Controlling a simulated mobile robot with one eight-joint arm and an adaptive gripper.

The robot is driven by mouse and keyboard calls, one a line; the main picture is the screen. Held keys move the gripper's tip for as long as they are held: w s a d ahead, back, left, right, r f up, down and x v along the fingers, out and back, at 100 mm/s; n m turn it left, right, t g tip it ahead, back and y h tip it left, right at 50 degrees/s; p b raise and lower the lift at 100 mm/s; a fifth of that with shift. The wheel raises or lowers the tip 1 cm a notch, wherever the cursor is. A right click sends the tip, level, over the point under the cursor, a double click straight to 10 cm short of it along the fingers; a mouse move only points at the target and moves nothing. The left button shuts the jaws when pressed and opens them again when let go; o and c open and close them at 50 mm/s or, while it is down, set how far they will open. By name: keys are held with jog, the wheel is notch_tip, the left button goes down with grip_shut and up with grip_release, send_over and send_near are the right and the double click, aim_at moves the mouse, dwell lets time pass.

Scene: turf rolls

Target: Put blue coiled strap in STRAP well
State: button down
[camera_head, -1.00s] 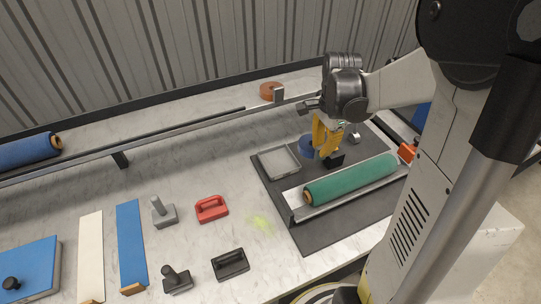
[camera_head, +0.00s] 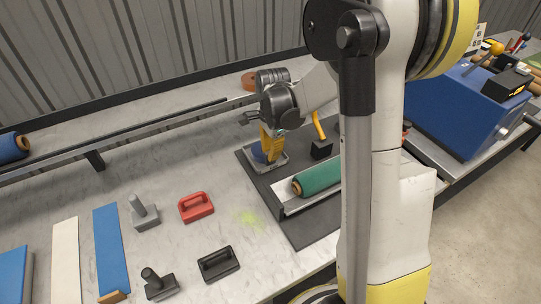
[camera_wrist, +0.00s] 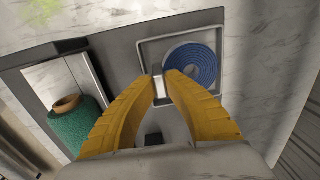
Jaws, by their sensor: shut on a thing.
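The blue coiled strap (camera_head: 258,153) is a flat spiral coil; it also shows in the wrist view (camera_wrist: 192,64). In the wrist view it lies within the outline of the square grey well (camera_wrist: 142,57), near its right side. The well (camera_head: 271,169) also shows in the head view, below my gripper (camera_head: 264,157). My yellow fingers (camera_wrist: 163,76) point down at the coil's left edge and are shut on the strap, with a pale bit between the tips. Whether the coil touches the well floor I cannot tell. No label on the well is readable.
A green turf roll (camera_head: 318,178) lies in a tray right of the well. A mallet with a black head (camera_head: 321,149) stands close to my gripper.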

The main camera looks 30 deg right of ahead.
jog(key=shift+r, duration=0.1)
jog(key=c, duration=1.6)
grip_release()
jog(key=shift+o, duration=0.2)
notch_tip(320, 180, up, 12)
jog(key=p, duration=0.4)
jog(key=s+a+r+n+t, duration=0.3)
jog(key=s+a+n, duration=0.2)
jog(key=s+n, duration=0.3)
jog(key=s+a+r+n+t, duration=0.3)
jog(key=s+a+n, duration=0.3)
jog(key=s+n, duration=0.3)
jog(key=shift+s+a+r+n+t, duration=0.2)
jog(key=shift+s+r+n+t, duration=0.1)
jog(key=shift+r+n, duration=0.25)
